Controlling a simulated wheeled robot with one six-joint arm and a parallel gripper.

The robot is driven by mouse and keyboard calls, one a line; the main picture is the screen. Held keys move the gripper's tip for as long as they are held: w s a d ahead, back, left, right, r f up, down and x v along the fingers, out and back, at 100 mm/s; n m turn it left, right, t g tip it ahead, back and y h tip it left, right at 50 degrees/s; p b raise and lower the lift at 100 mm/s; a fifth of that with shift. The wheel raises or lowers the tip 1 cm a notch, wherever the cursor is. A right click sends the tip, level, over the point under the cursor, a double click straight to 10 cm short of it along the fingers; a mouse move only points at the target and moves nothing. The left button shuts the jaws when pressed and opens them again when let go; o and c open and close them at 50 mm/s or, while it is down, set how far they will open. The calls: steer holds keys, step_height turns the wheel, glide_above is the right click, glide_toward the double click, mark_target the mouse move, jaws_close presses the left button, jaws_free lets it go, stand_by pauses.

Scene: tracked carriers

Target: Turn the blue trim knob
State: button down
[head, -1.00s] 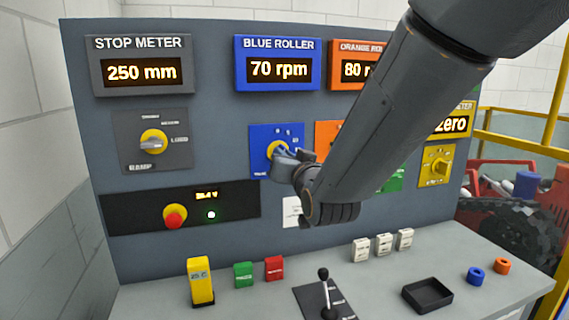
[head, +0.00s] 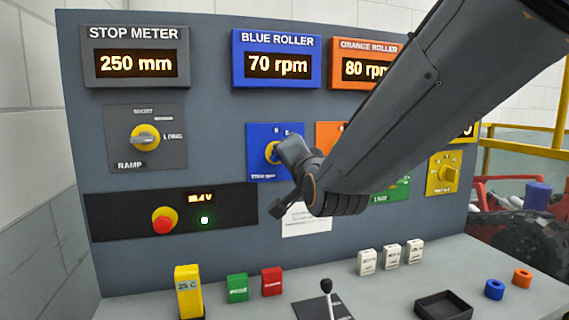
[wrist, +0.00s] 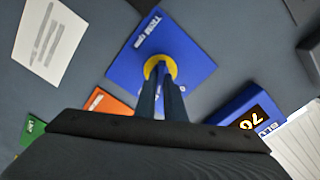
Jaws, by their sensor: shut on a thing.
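The blue trim knob has a blue square plate (head: 259,163) with a yellow round base (head: 271,151), on the upright grey panel. My gripper (head: 281,150) is in front of it, and my arm reaches in from the upper right. In the wrist view my gripper's two fingers (wrist: 162,88) are close together at the yellow base (wrist: 160,66), shut on the knob. The knob's grip is mostly hidden by the fingers, so I cannot tell its pointer direction. The blue roller display (head: 277,65) above reads 70 rpm.
The stop meter (head: 135,65) reads 250 mm, above a yellow ramp knob (head: 145,137). A red button (head: 164,219) is on the left. The desk holds a black lever (head: 326,290), a black tray (head: 444,305) and several small blocks. My arm partly covers the orange roller display (head: 355,66).

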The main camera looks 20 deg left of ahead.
stand_by(0.3)
steer(key=c, duration=1.8)
jaws_free()
steer(key=shift+c, duration=0.2)
steer(key=b+v, duration=0.1)
steer(key=v, duration=0.7)
steer(key=shift+w, duration=0.1)
